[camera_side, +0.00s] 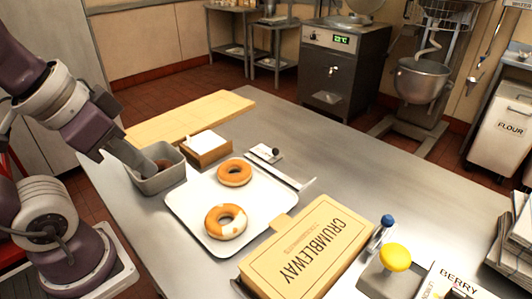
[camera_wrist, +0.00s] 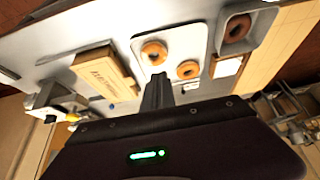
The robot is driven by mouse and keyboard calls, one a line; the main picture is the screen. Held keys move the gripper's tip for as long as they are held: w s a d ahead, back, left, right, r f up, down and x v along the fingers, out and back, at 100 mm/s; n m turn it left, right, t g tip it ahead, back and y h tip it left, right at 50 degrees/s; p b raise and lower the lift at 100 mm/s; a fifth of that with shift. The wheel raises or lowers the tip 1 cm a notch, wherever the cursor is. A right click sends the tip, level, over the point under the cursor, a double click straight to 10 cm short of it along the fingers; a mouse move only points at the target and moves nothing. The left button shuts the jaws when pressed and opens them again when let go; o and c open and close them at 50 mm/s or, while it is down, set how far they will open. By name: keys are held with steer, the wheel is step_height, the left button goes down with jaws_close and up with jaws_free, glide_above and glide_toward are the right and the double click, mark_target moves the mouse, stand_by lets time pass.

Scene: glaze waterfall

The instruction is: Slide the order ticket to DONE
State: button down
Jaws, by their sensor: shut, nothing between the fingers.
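A small white card with a dark round knob (camera_side: 265,153), which looks like the order ticket, lies at the far edge of the white tray, beside a thin metal rail (camera_side: 283,177). In the wrist view a small pale piece with a dark spot (camera_wrist: 188,88) beside my fingers may be the same card. I can read no DONE mark. My gripper (camera_side: 147,168) is at the left, overlapping the grey bin in the side view, well apart from the card. Its fingers (camera_wrist: 156,90) are shut and empty.
The white tray (camera_side: 185,215) holds two glazed rings (camera_side: 235,172). The grey bin (camera_side: 158,182) has something brown inside. A napkin box (camera_side: 207,148) stands behind the tray, a yellow CRUMBLEWAY box (camera_side: 310,245) at the front right.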

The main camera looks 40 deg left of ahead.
stand_by(0.3)
steer(key=c, duration=1.9)
jaws_free()
steer(key=shift+w, duration=0.1)
steer(key=o, duration=0.6)
steer(key=shift+m+g, duration=0.5)
steer(key=shift+m, duration=0.2)
steer(key=w+r, duration=0.1)
steer(key=w, duration=0.1)
steer(key=w+r, duration=0.1)
steer(key=w, duration=0.1)
steer(key=w+r, duration=0.1)
steer(key=w, duration=0.1)
steer(key=shift+w+a+r, duration=0.2)
steer(key=shift+w+r, duration=0.05)
steer(key=m+g, duration=0.4)
steer(key=m, duration=0.3)
glide_above(275, 149)
steer(key=s, duration=0.1)
step_height(275, 149, down, 12)
steer(key=shift+m+g, duration=0.3)
steer(key=f, duration=0.6)
steer(key=w+f, duration=0.1)
steer(key=f, duration=0.2)
steer(key=shift+f, duration=0.2)
